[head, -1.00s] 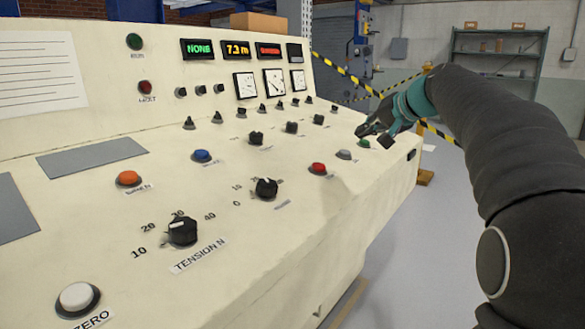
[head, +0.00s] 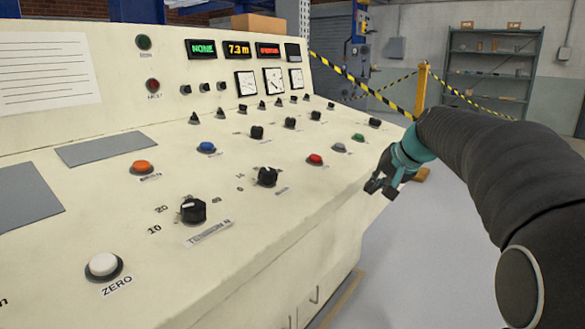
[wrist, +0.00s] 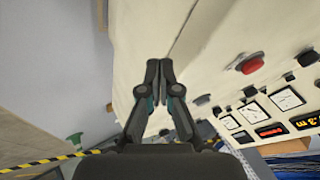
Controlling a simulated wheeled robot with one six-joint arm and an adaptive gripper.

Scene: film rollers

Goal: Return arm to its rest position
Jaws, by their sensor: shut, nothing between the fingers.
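My gripper (head: 381,187) is at the right of the head view, just off the right edge of the cream control console (head: 130,225). It touches nothing that I can see. In the wrist view my gripper (wrist: 159,64) has its two dark fingers together with nothing between them. The console's red button (wrist: 250,63) and its gauges show to the right in the wrist view. My arm reaches in from the right side of the head view.
The console carries a white button (head: 103,265), an orange button (head: 141,167) and several black knobs. A yellow post (head: 421,92) with striped tape stands behind my arm. A grey shelf (head: 490,75) is at the back. Grey floor (head: 420,270) right of the console is clear.

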